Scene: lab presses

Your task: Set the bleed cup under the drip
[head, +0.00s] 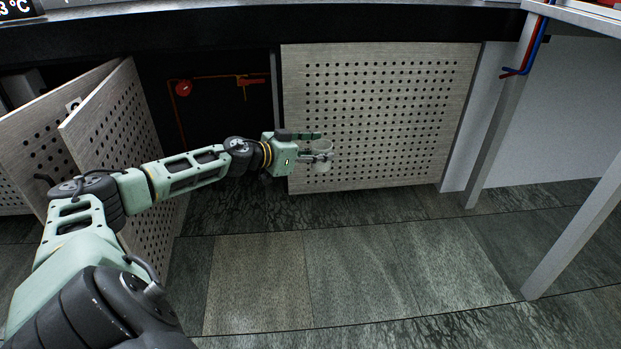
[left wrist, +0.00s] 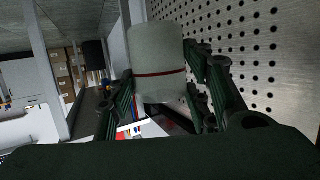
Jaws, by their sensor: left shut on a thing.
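The bleed cup (left wrist: 158,62) is a pale, whitish cup with a thin dark red line around it. My left gripper (head: 318,157) is shut on it, with one finger on each side of the cup in the left wrist view (left wrist: 163,105). In the head view the cup (head: 323,165) looks pale and partly see-through, in front of the closed perforated panel (head: 385,110). No drip shows clearly in either view. My right gripper is in neither view.
Perforated doors (head: 105,140) stand open at the left. Beside them is a dark cabinet opening with a red round fitting (head: 183,88) and thin pipes. A table leg (head: 570,240) stands at the right. The tiled floor (head: 360,270) is clear.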

